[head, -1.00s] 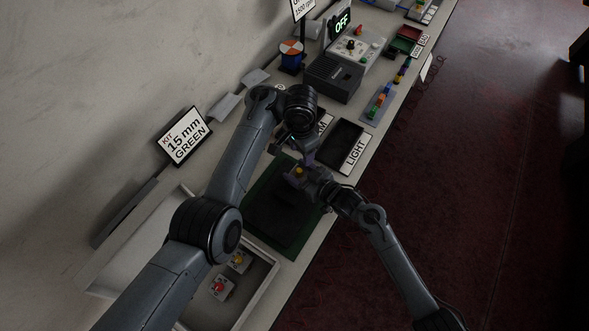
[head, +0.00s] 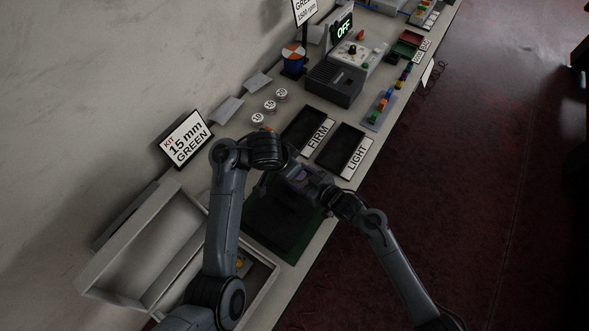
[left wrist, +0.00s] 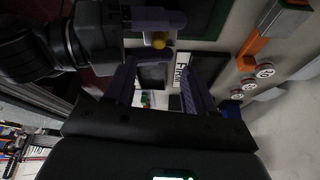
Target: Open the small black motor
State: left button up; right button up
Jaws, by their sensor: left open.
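No small black motor can be made out clearly on the table. My right gripper (head: 303,178) is over the green mat (head: 292,250). The rest of that part is dark and mostly hidden. My left gripper (left wrist: 160,92) is open and empty, its purple fingers apart, beside the right gripper. In the head view its fingertips are hidden behind its own wrist.
A white tray (head: 128,262) stands at the lower left, with a yellow-knobbed part (head: 240,262) inside. Black bins marked FIRM (head: 303,128) and LIGHT (head: 340,147) lie ahead.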

pick_arm(q)
jog(key=shift+s+x, duration=0.2)
jog(key=shift+x, duration=1.05)
pick_arm(e)
jog(key=shift+s+f, duration=0.1)
jog(key=shift+f, duration=0.1)
pick_arm(q)
jog(key=shift+x, duration=2.7)
jog(key=shift+c, duration=0.3)
jog(key=shift+a, duration=0.1)
grip_shut()
pick_arm(e)
jog(key=shift+f, duration=0.1)
pick_arm(q)
jog(key=shift+r, duration=0.15)
jog(key=shift+r, duration=0.95)
jog(key=shift+r, duration=0.15)
